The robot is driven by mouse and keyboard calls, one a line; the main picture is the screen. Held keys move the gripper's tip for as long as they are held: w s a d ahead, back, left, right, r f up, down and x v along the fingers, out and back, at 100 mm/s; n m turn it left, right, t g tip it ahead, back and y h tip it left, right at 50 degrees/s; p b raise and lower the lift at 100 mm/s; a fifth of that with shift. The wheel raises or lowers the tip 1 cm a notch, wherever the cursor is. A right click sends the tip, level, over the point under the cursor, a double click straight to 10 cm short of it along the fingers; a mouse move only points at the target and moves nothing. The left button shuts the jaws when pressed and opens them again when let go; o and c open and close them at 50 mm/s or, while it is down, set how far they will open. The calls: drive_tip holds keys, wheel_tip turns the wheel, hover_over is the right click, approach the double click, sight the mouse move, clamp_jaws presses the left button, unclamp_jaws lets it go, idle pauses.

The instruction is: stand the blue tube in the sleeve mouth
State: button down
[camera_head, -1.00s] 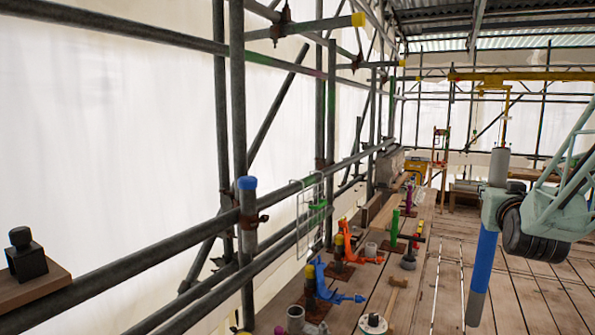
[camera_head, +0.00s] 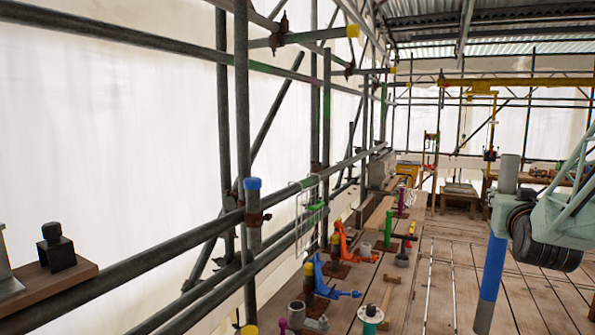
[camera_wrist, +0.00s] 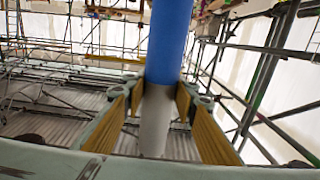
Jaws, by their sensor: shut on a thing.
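The blue tube (camera_head: 491,268) hangs at the right of the head view, slightly tilted, with a grey upper end and a grey lower end. My gripper (camera_head: 502,203) is shut on it near its upper grey part, well above the deck. In the wrist view the tube (camera_wrist: 171,42) runs between the two yellow-padded fingers of my gripper (camera_wrist: 158,95), blue beyond them and grey between them. A short grey upright pipe with a blue collar (camera_head: 252,184) is clamped at the rail, left of the tube and apart from it. It may be the sleeve; its opening cannot be made out.
Scaffold rails and uprights fill the left. A board (camera_head: 60,284) bears a black block. Deck planks at the right are mostly clear.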

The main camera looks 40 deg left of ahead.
drive_tip(key=shift+r, duration=0.15)
drive_tip(key=s+a+r+n+g+y+p, duration=0.1)
drive_tip(key=s+a+n+y+p, duration=0.15)
drive_tip(key=a, duration=1.15)
drive_tip(key=s+a+r+n+g+y+p, duration=0.1)
drive_tip(key=s+a+y, duration=0.25)
drive_tip(key=a, duration=1.15)
drive_tip(key=s+a+r+n+g+y+p, duration=0.1)
drive_tip(key=s+a, duration=0.7)
drive_tip(key=a, duration=0.5)
drive_tip(key=s+a+r+n+g+y+p, duration=0.1)
drive_tip(key=s+a+n+g+y+p, duration=0.1)
drive_tip(key=s+a, duration=0.6)
drive_tip(key=a, duration=0.6)
drive_tip(key=shift+s+a, duration=0.25)
drive_tip(key=shift+s, duration=0.1)
drive_tip(key=shift+b, duration=0.7)
